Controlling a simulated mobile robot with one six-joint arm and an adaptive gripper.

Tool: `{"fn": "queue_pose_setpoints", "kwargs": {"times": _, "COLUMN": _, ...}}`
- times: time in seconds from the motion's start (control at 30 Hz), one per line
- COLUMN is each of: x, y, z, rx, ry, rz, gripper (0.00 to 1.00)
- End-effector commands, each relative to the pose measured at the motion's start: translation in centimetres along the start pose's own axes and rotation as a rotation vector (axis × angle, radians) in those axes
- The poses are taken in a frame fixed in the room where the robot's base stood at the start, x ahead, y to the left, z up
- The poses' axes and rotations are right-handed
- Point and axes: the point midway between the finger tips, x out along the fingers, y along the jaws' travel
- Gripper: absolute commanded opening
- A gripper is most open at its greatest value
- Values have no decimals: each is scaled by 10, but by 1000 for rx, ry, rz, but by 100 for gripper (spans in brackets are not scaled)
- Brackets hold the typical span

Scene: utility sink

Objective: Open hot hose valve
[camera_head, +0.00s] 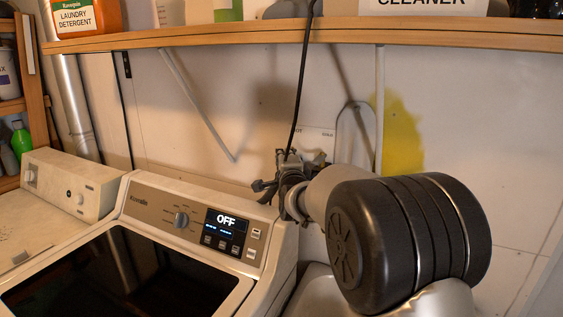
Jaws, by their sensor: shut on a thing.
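My gripper (287,178) is in front of the wall behind the washer, at the right end of the washer's control panel. It is shut at the hot side of a pale valve plate (318,142). The plate has small lettering on it, partly covered. The hot hose valve is mostly hidden behind the fingers, so its handle angle cannot be told. A dark hose or cord (300,90) runs up from behind the gripper past the shelf. A pale looped hose (341,125) shows to the right.
The washer (262,285) stands below left, its display reading OFF. A second white machine (70,190) is further left. A wooden shelf (240,40) with detergent and cleaner containers runs overhead on braces. My thick dark arm joint fills the lower right. A yellow stain marks the wall.

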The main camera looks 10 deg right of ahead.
Motion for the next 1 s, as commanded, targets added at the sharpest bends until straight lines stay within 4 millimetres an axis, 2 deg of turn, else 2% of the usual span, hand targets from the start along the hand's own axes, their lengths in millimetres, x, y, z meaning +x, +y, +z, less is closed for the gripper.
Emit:
{"fn": "queue_pose_setpoints", "kwargs": {"times": 0.5, "x": -4, "y": 1, "z": -11, "rx": 0, "ry": -209, "rz": 4, "gripper": 0}}
{"fn": "queue_pose_setpoints", "kwargs": {"times": 1.0, "x": -5, "y": 2, "z": -11, "rx": 0, "ry": -242, "rz": 2, "gripper": 0}}
